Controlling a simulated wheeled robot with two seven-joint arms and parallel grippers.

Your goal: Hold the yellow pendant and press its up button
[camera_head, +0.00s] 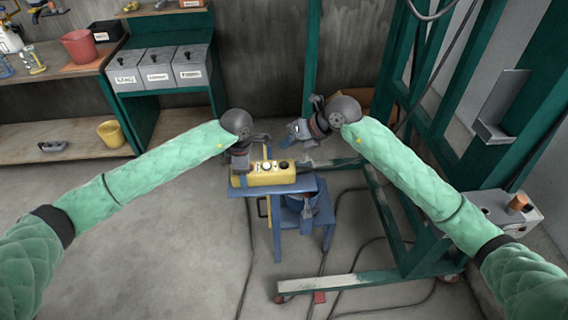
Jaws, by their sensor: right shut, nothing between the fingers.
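The yellow pendant (266,176) lies lengthwise on the blue stand (300,186) in the middle of the head view. Light and dark round buttons show along its top; I cannot read which is the up button. My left gripper (238,172) points down at the pendant's left end, touching it or very close. Its fingers are partly hidden, so its grip is unclear. My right gripper (299,134) is shut and empty, above and behind the pendant's right end, apart from it.
A green steel frame (345,282) stands on the right, with cables on the floor around it. A workbench (60,148) with grey bins (158,70), a red bucket (80,46) and a yellow bucket (111,133) is at the back left. The floor at front left is clear.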

